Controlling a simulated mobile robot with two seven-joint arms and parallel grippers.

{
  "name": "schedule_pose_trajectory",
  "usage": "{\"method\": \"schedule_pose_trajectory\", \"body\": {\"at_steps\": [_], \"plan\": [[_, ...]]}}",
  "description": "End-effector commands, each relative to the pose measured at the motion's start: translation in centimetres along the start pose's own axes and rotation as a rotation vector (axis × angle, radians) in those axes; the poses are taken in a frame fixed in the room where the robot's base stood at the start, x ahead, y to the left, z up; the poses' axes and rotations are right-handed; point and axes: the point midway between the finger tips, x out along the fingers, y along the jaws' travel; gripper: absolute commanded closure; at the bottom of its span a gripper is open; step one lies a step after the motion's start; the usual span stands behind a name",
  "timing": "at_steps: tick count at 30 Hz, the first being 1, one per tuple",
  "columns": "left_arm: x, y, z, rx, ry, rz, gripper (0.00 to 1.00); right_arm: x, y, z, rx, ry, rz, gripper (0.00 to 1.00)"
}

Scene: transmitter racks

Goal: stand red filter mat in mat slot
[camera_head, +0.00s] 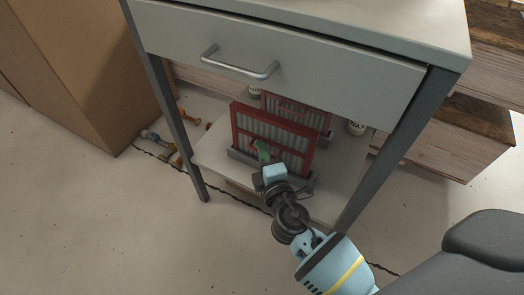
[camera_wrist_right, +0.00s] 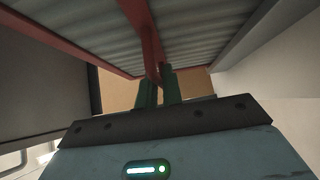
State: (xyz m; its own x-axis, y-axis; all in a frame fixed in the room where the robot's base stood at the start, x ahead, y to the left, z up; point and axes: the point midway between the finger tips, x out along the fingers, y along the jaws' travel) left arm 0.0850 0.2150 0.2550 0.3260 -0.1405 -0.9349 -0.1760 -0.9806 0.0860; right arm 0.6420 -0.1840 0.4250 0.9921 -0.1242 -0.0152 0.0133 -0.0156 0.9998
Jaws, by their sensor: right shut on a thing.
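The red filter mat (camera_head: 285,131), a red frame around pale pleats, stands upright on the lower shelf under the drawer. Its lower edge is behind the front wall of a grey mat slot (camera_head: 240,157); whether it rests on the slot's bottom is hidden. My right gripper (camera_head: 263,151) is at the mat's front face. In the right wrist view the green fingers of the right gripper (camera_wrist_right: 158,86) are shut on a red bar of the mat (camera_wrist_right: 150,35). My left gripper is not in view.
A second red-framed mat (camera_head: 312,112) stands behind the first. The table's legs (camera_head: 178,125) and drawer (camera_head: 300,75) frame the shelf (camera_head: 212,152). A cardboard box (camera_head: 90,70) is at left, wooden crates (camera_head: 450,140) at right.

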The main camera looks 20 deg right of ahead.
Motion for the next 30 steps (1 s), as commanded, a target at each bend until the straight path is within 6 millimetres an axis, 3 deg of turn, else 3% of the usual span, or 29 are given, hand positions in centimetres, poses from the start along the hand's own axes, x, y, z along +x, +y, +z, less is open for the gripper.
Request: {"method": "schedule_pose_trajectory", "body": {"at_steps": [9, 10, 16, 25, 30], "plan": [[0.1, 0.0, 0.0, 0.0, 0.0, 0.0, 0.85, 0.0, 0.1, -0.1, 0.001, 0.001, 0.002, 1.0], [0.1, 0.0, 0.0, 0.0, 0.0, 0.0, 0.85, 0.0, 0.1, -0.1, 0.001, 0.001, 0.002, 0.91], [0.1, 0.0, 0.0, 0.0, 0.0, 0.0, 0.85, 0.0, 0.0, 0.0, 0.001, 0.001, 0.002, 0.67], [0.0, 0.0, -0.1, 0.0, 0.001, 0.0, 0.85, -0.2, -0.1, 0.0, 0.001, 0.0, -0.001, 0.67], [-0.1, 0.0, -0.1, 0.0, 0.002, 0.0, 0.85, -2.1, -0.1, 0.0, 0.002, 0.0, -0.002, 0.67]]}}
